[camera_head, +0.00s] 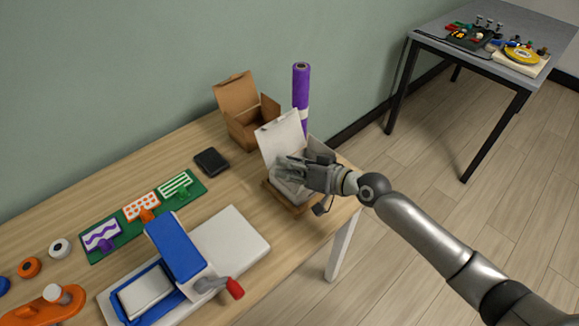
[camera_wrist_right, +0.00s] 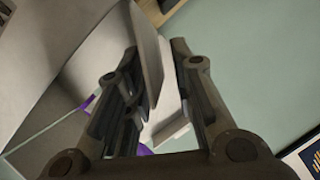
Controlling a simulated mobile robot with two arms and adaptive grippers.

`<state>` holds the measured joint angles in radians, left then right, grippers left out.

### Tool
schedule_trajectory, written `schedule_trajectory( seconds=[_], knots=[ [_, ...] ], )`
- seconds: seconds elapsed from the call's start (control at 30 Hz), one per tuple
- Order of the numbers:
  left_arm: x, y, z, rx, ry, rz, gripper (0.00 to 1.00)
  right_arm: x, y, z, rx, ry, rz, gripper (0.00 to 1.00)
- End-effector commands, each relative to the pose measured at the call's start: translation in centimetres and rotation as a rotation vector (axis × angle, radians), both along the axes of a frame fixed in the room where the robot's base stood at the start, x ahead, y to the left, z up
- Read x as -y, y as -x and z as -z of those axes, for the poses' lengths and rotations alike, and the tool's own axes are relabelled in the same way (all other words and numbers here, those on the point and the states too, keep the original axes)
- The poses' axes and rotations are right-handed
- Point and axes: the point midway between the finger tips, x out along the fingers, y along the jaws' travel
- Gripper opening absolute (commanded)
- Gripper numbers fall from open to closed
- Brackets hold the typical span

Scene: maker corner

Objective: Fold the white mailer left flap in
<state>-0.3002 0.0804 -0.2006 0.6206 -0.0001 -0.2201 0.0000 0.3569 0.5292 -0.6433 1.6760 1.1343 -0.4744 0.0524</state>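The white mailer (camera_head: 281,139) stands open at the right end of the wooden table, its lid raised at the back. A flap (camera_head: 322,147) stands out on its right side. It sits on a brown cardboard piece (camera_head: 296,206). My right gripper (camera_head: 284,168) reaches across the mailer from the right, in front of the lid, and hides much of the box and its left flap. In the right wrist view my two fingers (camera_wrist_right: 155,52) are apart, with a pale panel (camera_wrist_right: 148,62) near and partly between them. I cannot tell whether they touch it. My left gripper is not in view.
A brown open box (camera_head: 248,122) and a purple roll (camera_head: 301,85) stand behind the mailer. A black wallet-like item (camera_head: 211,161) lies to the left. A blue and white press (camera_head: 175,250) with a red-ended handle stands in front. The grey table (camera_head: 500,62) is apart.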

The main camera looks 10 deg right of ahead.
Motion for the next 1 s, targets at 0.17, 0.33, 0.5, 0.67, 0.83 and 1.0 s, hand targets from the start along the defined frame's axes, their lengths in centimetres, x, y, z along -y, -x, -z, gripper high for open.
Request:
schedule_trajectory(
  seconds=[0.17, 0.33, 0.5, 0.67, 0.83, 1.0],
  knots=[
    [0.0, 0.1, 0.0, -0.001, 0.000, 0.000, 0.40, 0.0, 0.0, 0.0, 0.000, 0.000, 0.000, 0.24],
    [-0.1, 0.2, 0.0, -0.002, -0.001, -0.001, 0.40, 0.7, 0.5, -0.3, 0.001, 0.000, 0.001, 0.24],
    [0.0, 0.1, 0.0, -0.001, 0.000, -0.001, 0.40, 2.8, 2.5, -1.1, 0.000, 0.004, 0.001, 0.24],
    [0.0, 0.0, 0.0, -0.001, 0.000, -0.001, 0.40, 5.3, 4.6, -2.2, 0.000, 0.004, 0.001, 0.24],
    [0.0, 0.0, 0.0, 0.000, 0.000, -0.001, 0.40, 7.2, 6.4, -3.2, -0.001, 0.003, 0.001, 0.24],
    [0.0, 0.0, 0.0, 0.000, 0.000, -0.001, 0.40, 8.2, 7.3, -3.7, -0.001, 0.001, 0.000, 0.24]
  ],
)
